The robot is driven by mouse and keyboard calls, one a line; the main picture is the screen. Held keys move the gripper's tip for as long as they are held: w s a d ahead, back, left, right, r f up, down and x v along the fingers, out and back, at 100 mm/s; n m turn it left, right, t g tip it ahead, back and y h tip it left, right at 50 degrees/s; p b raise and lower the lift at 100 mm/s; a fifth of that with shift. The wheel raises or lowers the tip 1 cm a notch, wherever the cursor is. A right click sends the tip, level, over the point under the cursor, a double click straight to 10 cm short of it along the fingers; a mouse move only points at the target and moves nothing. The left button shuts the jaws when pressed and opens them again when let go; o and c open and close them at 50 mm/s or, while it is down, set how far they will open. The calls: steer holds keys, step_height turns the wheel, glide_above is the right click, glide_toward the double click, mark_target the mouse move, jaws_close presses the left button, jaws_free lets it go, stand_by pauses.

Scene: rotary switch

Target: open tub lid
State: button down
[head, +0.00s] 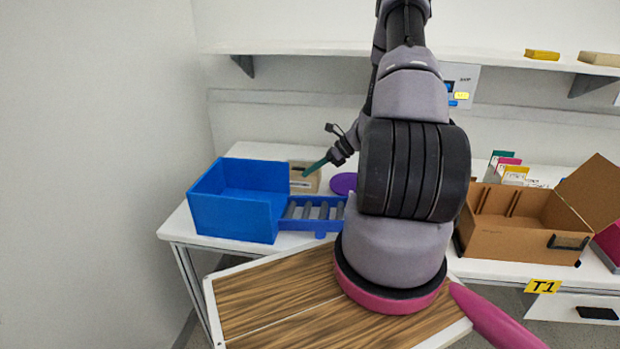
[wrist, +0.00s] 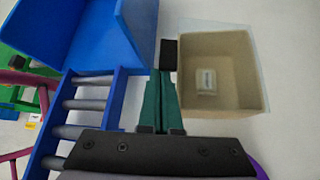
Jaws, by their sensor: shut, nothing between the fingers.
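The tub (head: 303,188) is a small beige box at the back of the table, right of the blue bin. In the wrist view the tub (wrist: 252,90) shows its inside with a small white labelled item (wrist: 206,82). A clear, see-through lid (wrist: 259,40) appears to lie over it, its edges extending past the rim. A black block (wrist: 168,54) is at the lid's left side, just beyond my fingertips; I cannot tell if they touch. My gripper (wrist: 162,74) has green fingers, shut and empty, left of the tub. In the head view my gripper (head: 306,173) points down-left over the tub.
A blue bin (head: 235,215) and a blue roller rack (head: 313,226) stand left and in front of the tub. A purple disc (head: 343,184) lies right of it. An open cardboard box (head: 520,240) is at the right. A shelf (head: 300,48) runs above.

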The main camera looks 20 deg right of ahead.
steer(key=r+m+g, duration=0.1)
steer(key=w+d+r+g+y, duration=0.1)
steer(key=r, duration=0.1)
steer(key=w+r+m+y, duration=0.1)
steer(key=r, duration=0.1)
steer(key=shift+w+d+m+g, duration=0.15)
steer(key=shift+d+m+g, duration=0.15)
steer(key=shift+g, duration=0.1)
steer(key=shift+w+d+r+m+g+y, duration=0.25)
steer(key=shift+w+r+m+g+y, duration=0.1)
steer(key=shift+r+y, duration=0.15)
steer(key=shift+w+d+r, duration=0.3)
steer(key=shift+w+r, duration=0.15)
steer(key=shift+r, duration=0.1)
steer(key=shift+r, duration=0.1)
